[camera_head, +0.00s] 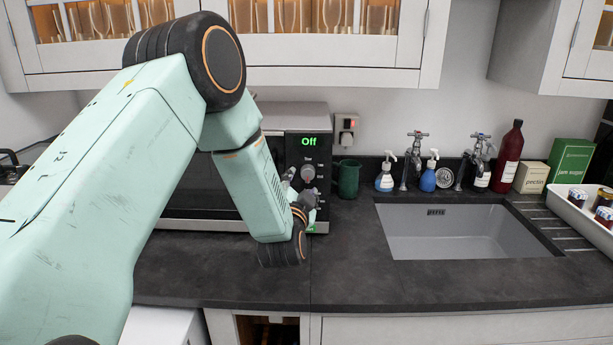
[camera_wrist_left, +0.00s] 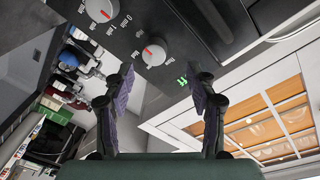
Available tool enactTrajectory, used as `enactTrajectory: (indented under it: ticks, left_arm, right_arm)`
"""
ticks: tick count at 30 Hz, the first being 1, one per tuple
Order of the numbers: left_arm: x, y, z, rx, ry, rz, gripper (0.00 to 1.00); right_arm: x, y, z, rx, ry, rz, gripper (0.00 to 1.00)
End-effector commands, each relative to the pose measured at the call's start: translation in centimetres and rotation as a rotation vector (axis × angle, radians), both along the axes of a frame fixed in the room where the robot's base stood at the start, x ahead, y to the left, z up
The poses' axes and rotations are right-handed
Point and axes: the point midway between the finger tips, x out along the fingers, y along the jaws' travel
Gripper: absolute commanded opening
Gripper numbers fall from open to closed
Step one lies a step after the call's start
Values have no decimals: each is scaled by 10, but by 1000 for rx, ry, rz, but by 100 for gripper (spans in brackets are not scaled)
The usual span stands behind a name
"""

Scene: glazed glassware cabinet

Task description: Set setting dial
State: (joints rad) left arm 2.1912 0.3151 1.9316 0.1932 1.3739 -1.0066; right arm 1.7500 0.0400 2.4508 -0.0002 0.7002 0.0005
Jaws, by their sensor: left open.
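A black microwave (camera_head: 286,119) stands on the counter, its green display reading "Off". A round grey dial (camera_head: 308,172) shows below the display. In the left wrist view, tilted, two grey dials with red marks show: one nearer the green display (camera_wrist_left: 154,53), the other (camera_wrist_left: 100,10) further up the picture. I cannot read which is the setting dial. My left gripper (camera_head: 302,190) is in front of the control panel and hides its lower part. In the left wrist view its fingers (camera_wrist_left: 160,78) are spread and empty, apart from the dials. My right gripper is not in view.
A green cup (camera_head: 348,179) stands right of the microwave. Soap bottles (camera_head: 385,178), taps and a sink (camera_head: 450,238) are further right. Glazed cabinets (camera_head: 330,51) hang above. The counter (camera_head: 345,280) in front is clear.

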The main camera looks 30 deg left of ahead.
Motion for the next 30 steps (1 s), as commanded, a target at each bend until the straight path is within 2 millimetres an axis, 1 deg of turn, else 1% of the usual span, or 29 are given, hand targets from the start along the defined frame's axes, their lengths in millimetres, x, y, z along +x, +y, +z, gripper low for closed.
enactTrajectory:
  ticks: [1,3,9,16,22,23,30]
  left_arm:
    - [8,3,0,1,-2,-1,57]
    - [18,7,1,1,-2,-1,57]
    - [40,15,0,0,-1,-2,57]
    - [51,18,0,-1,1,-4,57]
    - [51,18,0,-1,1,-4,57]
    - [51,18,0,-1,1,-4,56]
    - [51,18,0,-1,0,-4,35]
  right_arm:
    - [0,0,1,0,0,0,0]
    - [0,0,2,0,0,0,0]
    - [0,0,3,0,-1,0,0]
    - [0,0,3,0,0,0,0]
    - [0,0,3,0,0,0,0]
    - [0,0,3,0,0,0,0]
    - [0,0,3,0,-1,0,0]
